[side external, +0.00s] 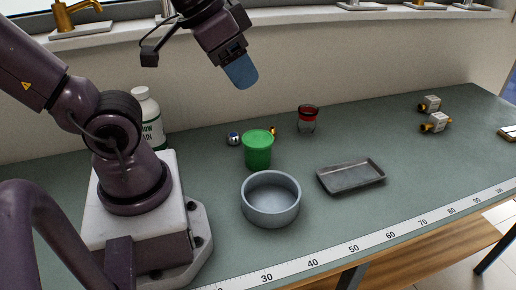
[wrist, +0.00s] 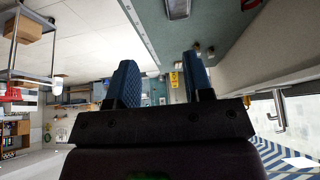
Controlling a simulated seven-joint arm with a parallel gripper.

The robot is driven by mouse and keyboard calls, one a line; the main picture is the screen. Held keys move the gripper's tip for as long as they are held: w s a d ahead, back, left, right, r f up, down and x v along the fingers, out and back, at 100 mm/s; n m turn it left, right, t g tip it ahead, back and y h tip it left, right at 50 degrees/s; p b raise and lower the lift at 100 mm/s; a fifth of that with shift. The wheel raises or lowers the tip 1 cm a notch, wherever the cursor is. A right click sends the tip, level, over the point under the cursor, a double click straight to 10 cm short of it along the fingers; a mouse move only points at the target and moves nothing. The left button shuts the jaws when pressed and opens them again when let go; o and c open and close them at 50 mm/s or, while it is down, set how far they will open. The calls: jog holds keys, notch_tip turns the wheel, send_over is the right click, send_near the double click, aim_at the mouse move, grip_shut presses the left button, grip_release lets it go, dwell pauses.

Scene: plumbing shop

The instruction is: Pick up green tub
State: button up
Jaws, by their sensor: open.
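The green tub (side external: 258,149) stands upright on the grey-green bench in the side external view, just behind a round grey bowl. My gripper (side external: 241,72) is above and a little left of the tub, well clear of it. In the wrist view my gripper (wrist: 162,85) shows two blue fingers apart with nothing between them. The tub is not clearly seen in the wrist view; only a small green patch shows at its bottom edge.
The grey bowl (side external: 271,199) stands close in front of the tub. A metal tray (side external: 350,177) lies to the right, and a red-topped glass jar (side external: 307,119) stands behind. A small shiny ball-like item (side external: 234,138) is left of the tub. A white bottle (side external: 147,117) stands near my base.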

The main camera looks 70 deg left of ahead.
jog(key=o, duration=0.9)
jog(key=m+g+y, duration=0.6)
jog(key=m+y, duration=0.7)
jog(key=m, duration=0.5)
send_near(259, 141)
jog(key=x, duration=1)
jog(key=shift+a+f, duration=0.1)
jog(key=shift+a, duration=0.2)
